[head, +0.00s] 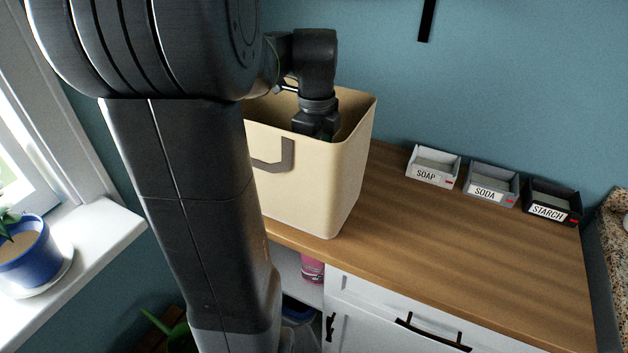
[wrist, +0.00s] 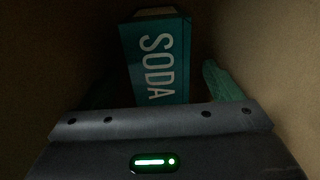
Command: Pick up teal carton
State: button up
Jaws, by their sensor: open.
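The teal carton (wrist: 155,62), marked SODA, lies inside the tan bin in the wrist view, just ahead of my gripper. Its label reads sideways. My gripper (head: 316,130) reaches down into the tan bin (head: 318,190) in the head view, and its fingertips are hidden behind the bin's front wall. In the wrist view the gripper body (wrist: 160,140) fills the lower part and hides the carton's near end. My gripper is open. The carton does not show in the head view.
The bin stands on a wooden counter (head: 480,250). Small trays marked SOAP (head: 433,180), SODA (head: 487,197) and STARCH (head: 550,214) stand along the back. The bin's walls rise close around my gripper. A potted plant (head: 27,255) stands on the left sill.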

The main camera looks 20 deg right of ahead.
notch_tip(320, 180, down, 4)
jog(key=shift+w+a+f, duration=0.15)
jog(key=shift+f, duration=0.1)
jog(key=shift+c, duration=0.3)
jog(key=c, duration=1.3)
jog(key=shift+r, duration=0.1)
jog(key=shift+c, duration=0.2)
